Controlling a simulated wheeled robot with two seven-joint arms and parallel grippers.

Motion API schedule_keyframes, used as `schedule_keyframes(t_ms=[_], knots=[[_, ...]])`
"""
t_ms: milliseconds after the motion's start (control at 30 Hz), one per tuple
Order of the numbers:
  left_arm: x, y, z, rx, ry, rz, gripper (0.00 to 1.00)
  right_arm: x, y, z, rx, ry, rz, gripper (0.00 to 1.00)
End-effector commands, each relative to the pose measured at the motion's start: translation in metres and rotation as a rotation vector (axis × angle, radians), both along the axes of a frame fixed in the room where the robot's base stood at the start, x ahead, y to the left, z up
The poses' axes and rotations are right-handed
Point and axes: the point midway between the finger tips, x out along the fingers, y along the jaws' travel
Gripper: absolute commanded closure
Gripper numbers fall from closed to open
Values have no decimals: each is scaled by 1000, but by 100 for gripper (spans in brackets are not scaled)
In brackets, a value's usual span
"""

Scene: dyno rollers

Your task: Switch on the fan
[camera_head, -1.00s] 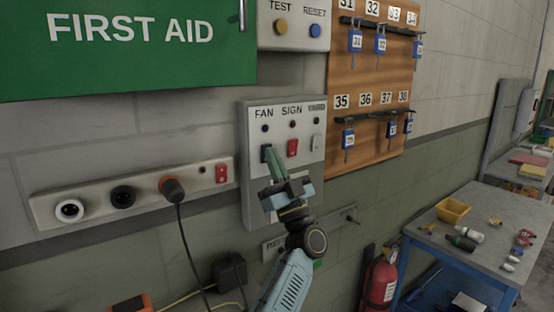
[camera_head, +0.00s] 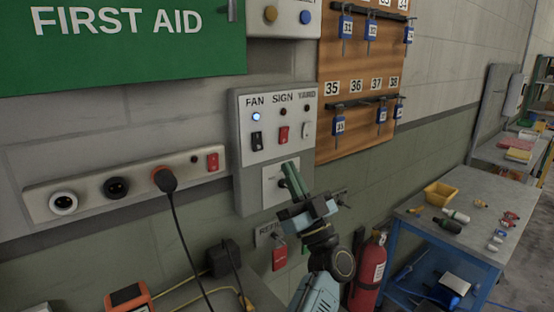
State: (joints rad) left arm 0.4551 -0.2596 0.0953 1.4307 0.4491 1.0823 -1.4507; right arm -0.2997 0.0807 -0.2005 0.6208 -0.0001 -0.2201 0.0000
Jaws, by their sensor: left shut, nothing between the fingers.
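The switch panel (camera_head: 242,177) is a grey box on the wall, with columns labelled FAN, SIGN and a third label too small to read surely. The black FAN rocker switch (camera_head: 257,141) is in full view, and the lamp (camera_head: 256,117) above it glows blue-white. The red SIGN switch (camera_head: 284,135) and a pale third switch (camera_head: 306,129) have dark lamps above them. My left gripper (camera_head: 288,168) is shut and empty, in front of the panel's lower part, below and right of the FAN switch and apart from it. The right gripper is not in view.
A socket strip (camera_head: 90,192) with a black plug (camera_head: 165,180) and hanging cable is to the left. A wooden key board (camera_head: 362,70) hangs on the right. A fire extinguisher (camera_head: 368,270) stands beside a grey table (camera_head: 467,207) with small items.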

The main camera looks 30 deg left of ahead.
Motion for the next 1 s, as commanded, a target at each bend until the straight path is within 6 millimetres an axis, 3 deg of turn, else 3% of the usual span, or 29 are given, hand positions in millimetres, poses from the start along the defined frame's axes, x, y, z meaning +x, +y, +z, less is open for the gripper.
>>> schedule_keyframes(t_ms=[233,833,933,1000], knots=[[-8,-23,-18,0,-1,-1,100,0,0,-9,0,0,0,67],[-9,-25,-20,2,2,-3,100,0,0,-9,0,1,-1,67],[-1,-29,-35,18,39,-48,100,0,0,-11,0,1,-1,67],[11,-37,-60,40,102,-126,100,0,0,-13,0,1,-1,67]])
